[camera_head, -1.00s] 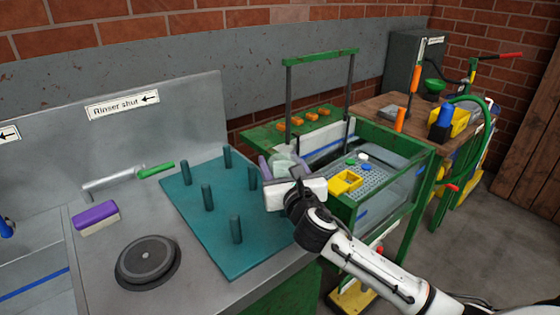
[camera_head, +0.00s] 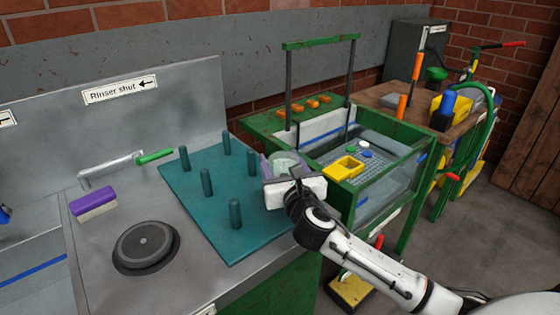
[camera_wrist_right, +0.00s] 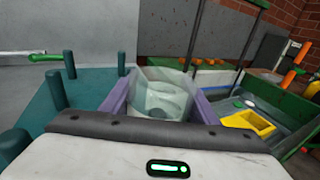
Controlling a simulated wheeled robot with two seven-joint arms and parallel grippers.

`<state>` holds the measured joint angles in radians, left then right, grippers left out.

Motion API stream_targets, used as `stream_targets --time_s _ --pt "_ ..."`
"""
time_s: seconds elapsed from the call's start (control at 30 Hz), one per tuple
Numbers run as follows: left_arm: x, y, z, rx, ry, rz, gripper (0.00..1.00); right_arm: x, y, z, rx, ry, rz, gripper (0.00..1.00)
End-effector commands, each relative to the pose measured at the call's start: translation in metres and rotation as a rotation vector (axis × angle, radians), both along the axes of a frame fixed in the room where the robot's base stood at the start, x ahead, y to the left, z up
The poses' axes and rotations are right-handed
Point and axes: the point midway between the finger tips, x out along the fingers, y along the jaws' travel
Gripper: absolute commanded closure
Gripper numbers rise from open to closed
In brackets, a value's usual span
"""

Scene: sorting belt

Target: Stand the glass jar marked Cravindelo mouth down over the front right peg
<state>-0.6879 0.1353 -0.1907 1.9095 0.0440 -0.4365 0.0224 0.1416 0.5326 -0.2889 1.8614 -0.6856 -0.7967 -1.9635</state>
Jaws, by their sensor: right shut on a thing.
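A clear glass jar (camera_head: 286,163) is held between the purple fingers of my right gripper (camera_head: 283,167). In the right wrist view the jar (camera_wrist_right: 160,93) sits between both fingers with a pale patch on it; no name is readable. Which way its mouth points I cannot tell for sure. A teal board (camera_head: 190,205) carries several upright teal pegs, the nearest one (camera_head: 235,213) in its front part. My right gripper is over or beside the board's right edge and hides that part, so a front right peg does not show. My left gripper is not in view.
A purple-and-white brush (camera_head: 93,203) and a round dark disc (camera_head: 146,246) lie left of the board. A green-handled tool (camera_head: 120,166) lies behind. A green-framed tank (camera_head: 385,185) with a yellow box (camera_head: 344,168) stands to the right.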

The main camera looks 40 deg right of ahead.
Motion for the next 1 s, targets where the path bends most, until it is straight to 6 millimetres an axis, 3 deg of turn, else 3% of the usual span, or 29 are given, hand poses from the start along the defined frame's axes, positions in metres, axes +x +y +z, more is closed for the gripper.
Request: stream_targets --time_s 0.5,0.53,0.67,1.0 --pt "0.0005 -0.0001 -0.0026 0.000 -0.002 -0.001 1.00 0.0001 0.0002 -0.0064 0.000 -0.002 0.000 0.72" --pt "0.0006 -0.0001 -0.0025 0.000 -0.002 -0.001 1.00 0.0001 0.0002 -0.0063 0.000 -0.002 0.000 0.44" --pt "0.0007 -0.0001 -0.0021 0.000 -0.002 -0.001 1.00 0.0001 0.0002 -0.0061 0.001 -0.001 0.000 0.24" --pt "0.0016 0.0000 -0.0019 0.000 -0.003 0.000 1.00 -0.0036 0.0016 -0.0075 0.000 0.001 0.001 0.24"
